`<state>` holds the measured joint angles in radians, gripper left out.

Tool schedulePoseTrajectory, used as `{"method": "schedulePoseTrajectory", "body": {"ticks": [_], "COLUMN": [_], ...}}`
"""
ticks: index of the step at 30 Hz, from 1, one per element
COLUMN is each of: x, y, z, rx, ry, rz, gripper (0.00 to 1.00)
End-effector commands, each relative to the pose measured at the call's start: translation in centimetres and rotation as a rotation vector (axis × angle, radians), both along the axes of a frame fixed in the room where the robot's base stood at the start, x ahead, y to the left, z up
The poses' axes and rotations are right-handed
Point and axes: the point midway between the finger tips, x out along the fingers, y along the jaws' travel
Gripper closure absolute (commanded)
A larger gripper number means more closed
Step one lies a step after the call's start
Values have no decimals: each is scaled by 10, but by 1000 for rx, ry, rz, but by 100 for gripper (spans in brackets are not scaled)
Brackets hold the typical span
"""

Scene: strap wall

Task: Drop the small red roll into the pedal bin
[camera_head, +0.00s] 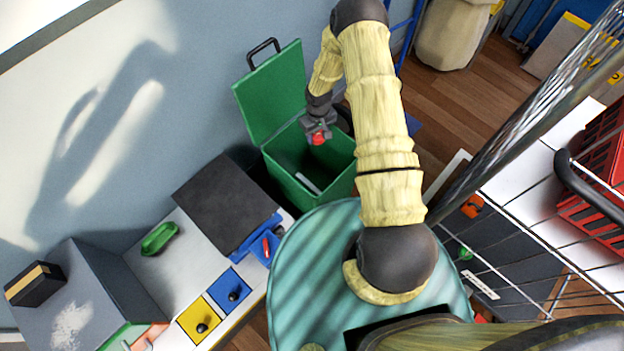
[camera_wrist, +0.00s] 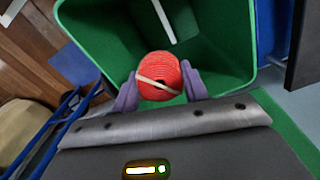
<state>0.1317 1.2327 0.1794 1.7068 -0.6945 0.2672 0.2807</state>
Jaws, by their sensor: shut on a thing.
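The small red roll (camera_wrist: 159,72) is between the two purple fingers of my gripper (camera_wrist: 160,84) in the wrist view, with a pale band around it. In the head view, my gripper (camera_head: 318,130) is shut on the red roll (camera_head: 318,138), over the opening of the green pedal bin (camera_head: 330,186). The bin's lid (camera_head: 272,92) stands open, tilted up behind the opening. In the wrist view, the bin (camera_wrist: 228,50) shows beneath and around the roll. I cannot tell exactly how high the roll is above the rim.
A pale bar-like thing (camera_head: 307,183) shows in the bin. A low bench with a dark mat (camera_head: 228,203), a green dish (camera_head: 159,238) and yellow and blue drawers (camera_head: 201,320) is at the left. A wire rack and a red crate (camera_head: 597,180) are at the right.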

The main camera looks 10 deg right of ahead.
Motion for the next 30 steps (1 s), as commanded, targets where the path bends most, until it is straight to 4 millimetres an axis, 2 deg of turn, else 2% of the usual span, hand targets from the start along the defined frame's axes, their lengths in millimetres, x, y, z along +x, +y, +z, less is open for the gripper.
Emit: {"method": "schedulePoseTrajectory", "body": {"ticks": [8,15,21,30], "x": [0,-1,0,0], "y": [0,0,0,0], "z": [-12,-41,-58,-60], "rx": [0,1,0,0], "ry": [0,1,0,0], "rz": [-1,-2,-1,-1], "gripper": [78,78,78,78]}}
